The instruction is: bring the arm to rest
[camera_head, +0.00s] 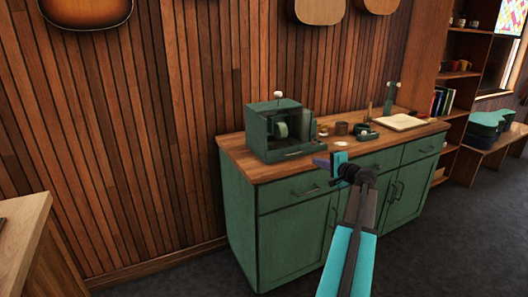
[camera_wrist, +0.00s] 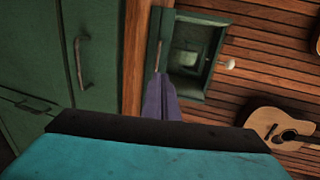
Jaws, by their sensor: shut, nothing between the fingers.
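My gripper (camera_head: 320,162) is at the end of my outstretched turquoise arm, in front of the green cabinet. Its purple-grey fingers are closed together with nothing between them. In the head view they point left, near the front edge of the wooden countertop and just right of the green box's lower front corner. In the wrist view the shut fingers (camera_wrist: 161,98) show in the middle, seen against the green box. Whether they touch the box or the counter edge I cannot tell.
The green box (camera_head: 265,126) with a white knob stands on the countertop (camera_head: 240,160). Small pots, a tape dispenser and an open book (camera_head: 400,122) lie to its right. A bench (camera_head: 488,153) and shelves stand at the far right. Guitars hang on the wall. Dark floor is clear at lower right.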

